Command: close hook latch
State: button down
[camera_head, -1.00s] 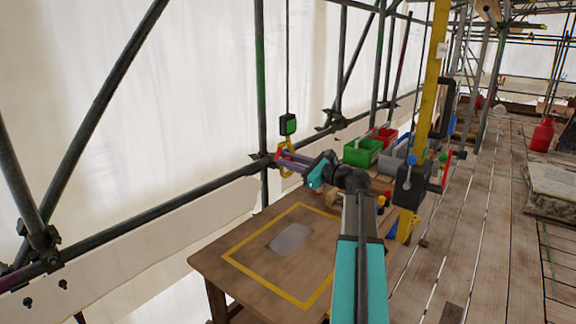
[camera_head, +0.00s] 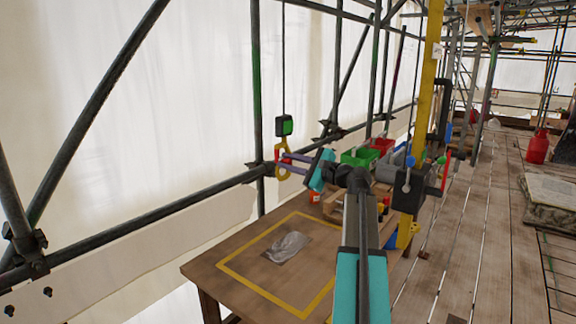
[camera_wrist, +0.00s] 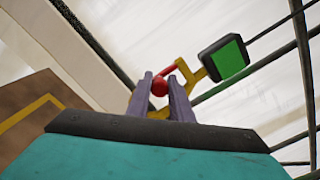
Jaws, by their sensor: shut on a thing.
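A yellow hook (camera_head: 283,161) hangs on a thin line below a black block with a green face (camera_head: 284,125), over the far side of the table. In the wrist view the hook (camera_wrist: 187,79) carries a red latch (camera_wrist: 170,68) with a red ball knob (camera_wrist: 160,87). My gripper (camera_head: 285,159) reaches the hook from the right. In the wrist view its two purple fingers (camera_wrist: 163,88) are shut on the red knob, one on each side. The fingers hide part of the hook, so I cannot tell whether the latch meets the hook's tip.
Below is a wooden table (camera_head: 215,267) with a yellow outline and a grey lumpy thing (camera_head: 289,245) inside it. Green (camera_head: 360,158) and red bins stand behind my arm. A yellow post (camera_head: 428,90) rises at right. Scaffold poles (camera_head: 257,80) run close behind the hook.

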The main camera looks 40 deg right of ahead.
jog(key=c, duration=1.6)
grip_release()
jog(key=shift+s, duration=0.1)
jog(key=b+v, duration=0.2)
jog(key=v, duration=1.1)
jog(key=shift+s+d+b, duration=0.1)
jog(key=shift+s+b, duration=0.2)
jog(key=shift+b, duration=0.05)
jog(key=shift+f, duration=0.1)
